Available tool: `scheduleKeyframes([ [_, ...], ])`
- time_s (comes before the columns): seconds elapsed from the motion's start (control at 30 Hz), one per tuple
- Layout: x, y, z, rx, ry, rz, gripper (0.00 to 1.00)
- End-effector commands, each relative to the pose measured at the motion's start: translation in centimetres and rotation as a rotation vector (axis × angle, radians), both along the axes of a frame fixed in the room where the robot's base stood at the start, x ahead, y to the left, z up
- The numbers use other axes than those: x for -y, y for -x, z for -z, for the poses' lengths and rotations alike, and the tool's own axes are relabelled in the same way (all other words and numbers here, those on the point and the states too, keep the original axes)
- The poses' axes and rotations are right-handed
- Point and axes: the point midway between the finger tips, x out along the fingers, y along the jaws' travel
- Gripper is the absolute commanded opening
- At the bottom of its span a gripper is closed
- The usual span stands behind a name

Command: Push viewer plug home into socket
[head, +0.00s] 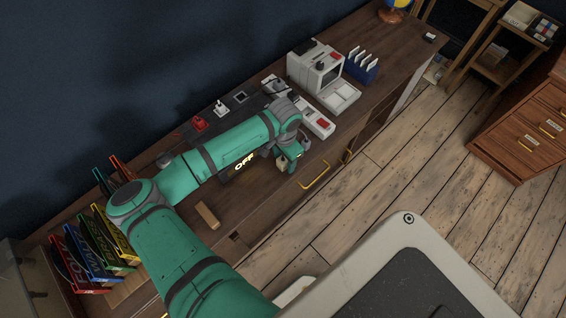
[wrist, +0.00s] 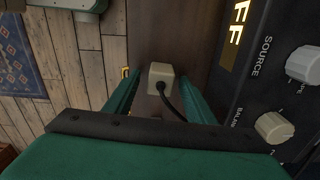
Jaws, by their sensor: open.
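A beige block-shaped plug (wrist: 160,76) with a black cable shows between the two green fingers of my gripper (wrist: 159,84) in the wrist view. The fingers stand apart on either side of the plug, and I cannot tell if either touches it. In the head view my gripper (head: 291,161) points down near the desk's front edge, with the beige plug (head: 282,162) beside it. A beige viewer with a screen (head: 327,75) stands farther along the desk. I cannot make out the socket or whether the plug sits in it.
A dark console with a lit "OFF" display (head: 244,162) is close to my gripper; its knobs (wrist: 274,127) show in the wrist view. A red item (head: 200,123), a blue rack (head: 362,66) and colored folders (head: 95,240) are on the desk. A small wooden block (head: 207,215) lies nearer.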

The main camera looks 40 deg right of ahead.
Motion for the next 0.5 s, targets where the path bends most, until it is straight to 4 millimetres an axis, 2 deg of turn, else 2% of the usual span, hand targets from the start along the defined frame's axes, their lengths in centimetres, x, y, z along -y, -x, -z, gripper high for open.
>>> scheduleKeyframes([
  [0.2,0.00,0.02,0.08,0.000,0.000,0.000,0.50],
  [0.4,0.00,0.02,0.07,0.000,0.000,0.000,0.05],
  [0.5,0.00,0.02,0.05,0.000,0.000,0.000,0.05],
])
